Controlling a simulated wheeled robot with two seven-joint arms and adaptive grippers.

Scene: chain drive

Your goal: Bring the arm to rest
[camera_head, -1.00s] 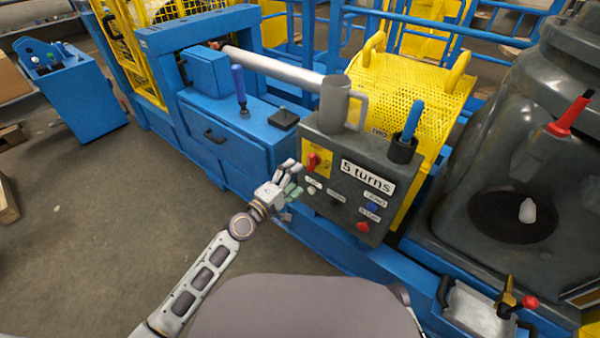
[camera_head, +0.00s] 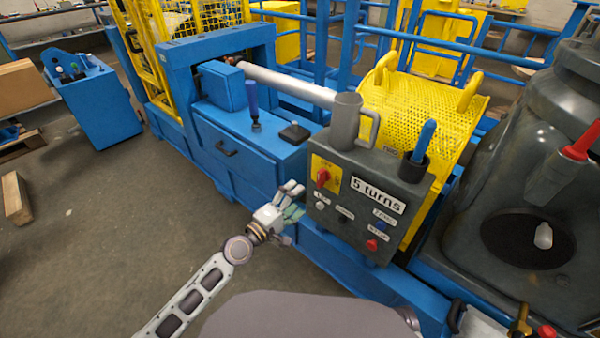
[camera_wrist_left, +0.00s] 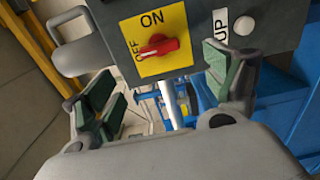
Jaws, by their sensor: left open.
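My left gripper (camera_head: 291,201) is in front of the left edge of a dark grey control box (camera_head: 352,220). In the left wrist view the two green-padded fingers of this gripper (camera_wrist_left: 175,95) stand wide apart with nothing between them. The box carries a red rotary switch (camera_head: 323,177) on a yellow ON/OFF plate, which also shows beyond the fingers in the left wrist view (camera_wrist_left: 158,46). The fingers look apart from the switch. My right gripper is not in view.
Blue machine frame lies behind; open floor (camera_head: 110,240) is at left.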

